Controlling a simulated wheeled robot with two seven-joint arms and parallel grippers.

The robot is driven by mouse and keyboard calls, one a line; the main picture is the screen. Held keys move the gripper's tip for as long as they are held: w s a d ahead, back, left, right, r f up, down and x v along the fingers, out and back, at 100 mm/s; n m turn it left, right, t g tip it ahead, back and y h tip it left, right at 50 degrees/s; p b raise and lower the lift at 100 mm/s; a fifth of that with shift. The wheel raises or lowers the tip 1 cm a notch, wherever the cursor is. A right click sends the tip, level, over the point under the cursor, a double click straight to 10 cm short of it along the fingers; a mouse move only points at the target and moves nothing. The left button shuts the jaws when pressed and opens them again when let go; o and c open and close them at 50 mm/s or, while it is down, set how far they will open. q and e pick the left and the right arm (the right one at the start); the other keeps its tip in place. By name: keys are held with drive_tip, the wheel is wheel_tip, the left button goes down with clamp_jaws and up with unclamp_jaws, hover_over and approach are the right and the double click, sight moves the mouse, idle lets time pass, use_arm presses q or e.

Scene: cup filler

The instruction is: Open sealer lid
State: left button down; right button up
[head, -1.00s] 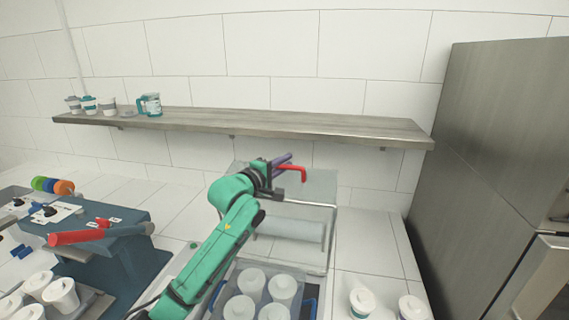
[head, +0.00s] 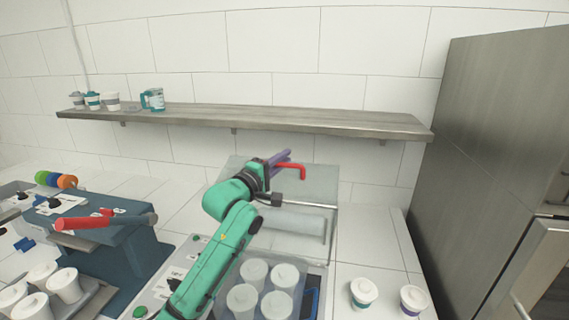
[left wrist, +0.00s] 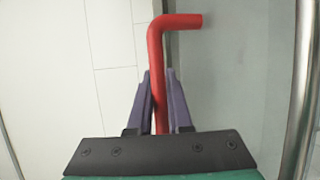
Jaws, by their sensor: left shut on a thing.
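The sealer's lid (head: 318,186) is a grey, see-through panel with a metal frame. It stands raised and tilted back near the tiled wall, with a pale roller (head: 293,226) below it. A bent red handle (head: 292,166) is at its upper part, and it fills the middle of the left wrist view (left wrist: 174,24). My left gripper (head: 281,157) has its purple fingers shut around the handle's straight part. The fingers also show in the left wrist view (left wrist: 160,86). Several white lidded cups (head: 253,271) stand in the sealer below, partly behind my green left arm. My right gripper is not in view.
A wooden shelf (head: 250,117) with cups and a mug (head: 153,100) runs along the wall above. A blue machine with a red handle (head: 85,223) stands at left. Two cups (head: 364,290) stand on the right counter beside a steel fridge (head: 480,150).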

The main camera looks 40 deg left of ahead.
use_arm(q)
drive_tip(key=shift+s+d+r, duration=0.15)
drive_tip(key=shift+s+d, duration=0.1)
drive_tip(key=shift+s, duration=0.25)
drive_tip(key=shift+r, duration=0.1)
drive_tip(key=shift+w+a, duration=0.15)
drive_tip(key=shift+w, duration=0.15)
drive_tip(key=c, duration=1.1)
unclamp_jaws()
drive_tip(key=shift+w+a+f, duration=0.15)
drive_tip(key=shift+w+f, duration=0.15)
drive_tip(key=shift+f, duration=0.05)
drive_tip(key=shift+s+d+r, duration=0.2)
drive_tip(key=shift+s, duration=0.15)
drive_tip(key=shift+s+f, duration=0.25)
drive_tip(key=shift+s, duration=0.25)
drive_tip(key=s, duration=0.5)
drive_tip(key=s+d, duration=0.1)
drive_tip(key=s, duration=0.2)
drive_tip(key=shift+f, duration=0.25)
drive_tip(key=s+p, duration=0.1)
drive_tip(key=p, duration=0.1)
drive_tip(key=s+p, duration=0.4)
drive_tip(key=shift+s+d+f+p, duration=0.15)
drive_tip(key=shift+d+f+p, duration=0.1)
drive_tip(key=shift+f+p, duration=0.1)
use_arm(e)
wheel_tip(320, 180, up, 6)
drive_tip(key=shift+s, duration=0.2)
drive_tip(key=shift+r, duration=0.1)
